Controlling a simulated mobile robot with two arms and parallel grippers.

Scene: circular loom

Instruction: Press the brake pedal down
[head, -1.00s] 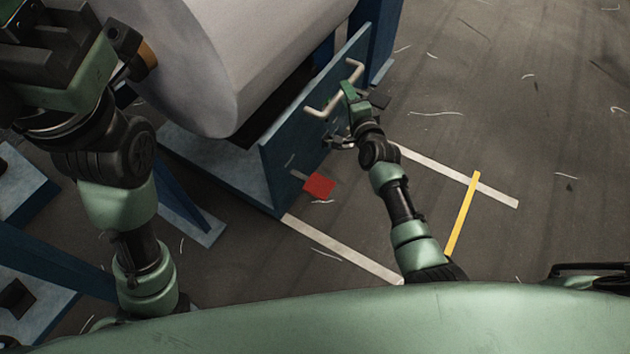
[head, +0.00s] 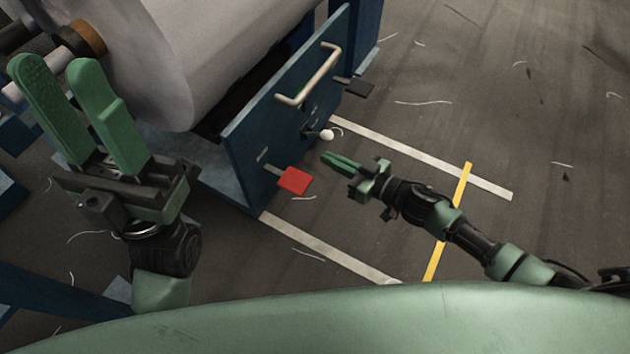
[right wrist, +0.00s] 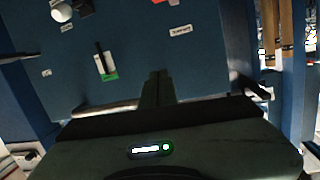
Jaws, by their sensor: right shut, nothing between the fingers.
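A red pedal (head: 294,181) sticks out low from the blue panel (head: 250,135) of the loom, just above the floor. A black pedal (head: 359,89) sticks out at the panel's far end. Neither is labelled legibly as the brake. My right gripper (head: 327,160) is shut and empty, in front of the panel, to the right of and slightly above the red pedal in the picture, apart from it. Its fingers (right wrist: 158,86) point at the panel in the right wrist view. My left gripper (head: 52,62) is open and empty beside the big white roll.
A pale bar handle (head: 310,78) and a white-knobbed lever (head: 327,134) stick out of the panel near my right gripper. The white roll (head: 200,60) hangs behind the panel. White and yellow tape (head: 447,222) marks the open floor.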

